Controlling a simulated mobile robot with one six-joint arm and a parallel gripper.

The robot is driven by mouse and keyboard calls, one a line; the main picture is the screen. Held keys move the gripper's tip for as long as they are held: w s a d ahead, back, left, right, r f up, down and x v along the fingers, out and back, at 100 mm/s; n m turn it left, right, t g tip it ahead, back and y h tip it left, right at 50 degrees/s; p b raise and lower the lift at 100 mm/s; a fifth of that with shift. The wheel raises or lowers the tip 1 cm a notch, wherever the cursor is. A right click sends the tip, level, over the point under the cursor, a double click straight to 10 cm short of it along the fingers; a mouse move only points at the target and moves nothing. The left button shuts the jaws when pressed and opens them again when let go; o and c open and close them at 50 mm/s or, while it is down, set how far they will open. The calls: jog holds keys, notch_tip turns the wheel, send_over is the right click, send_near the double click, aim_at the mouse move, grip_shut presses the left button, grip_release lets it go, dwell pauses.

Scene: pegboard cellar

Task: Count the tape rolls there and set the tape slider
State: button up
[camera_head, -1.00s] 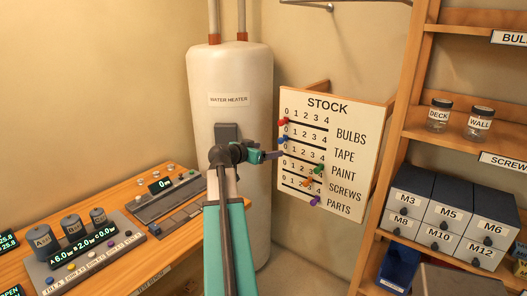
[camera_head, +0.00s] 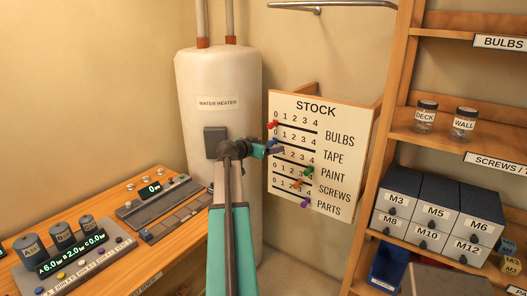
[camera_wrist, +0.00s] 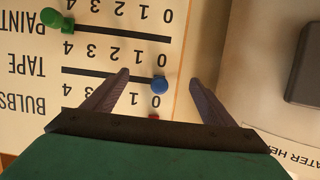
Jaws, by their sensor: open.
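The white STOCK board (camera_head: 340,122) hangs beyond the bench, with slider rows for bulbs, tape, paint, screws and parts. The blue tape knob (camera_wrist: 159,85) is at the 0 end of its track. My gripper (camera_wrist: 160,77) is open, its fingers on either side of this knob with gaps visible; contact depth is unclear. In the head view my gripper (camera_head: 276,150) overlaps the board's left edge. No tape rolls are recognisable.
The water heater (camera_head: 220,85) stands left of the board. A wooden shelf unit (camera_head: 392,130) on the right holds jars (camera_head: 464,123) and labelled drawers (camera_head: 436,216). A bench (camera_head: 190,235) with instruments is at left. The orange (camera_head: 299,182) and purple (camera_head: 305,203) knobs sit lower on the board.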

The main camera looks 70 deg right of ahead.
jog(key=shift+s+d, duration=0.2)
jog(key=shift+d, duration=0.6)
jog(key=c, duration=1.7)
jog(key=shift+o, duration=0.2)
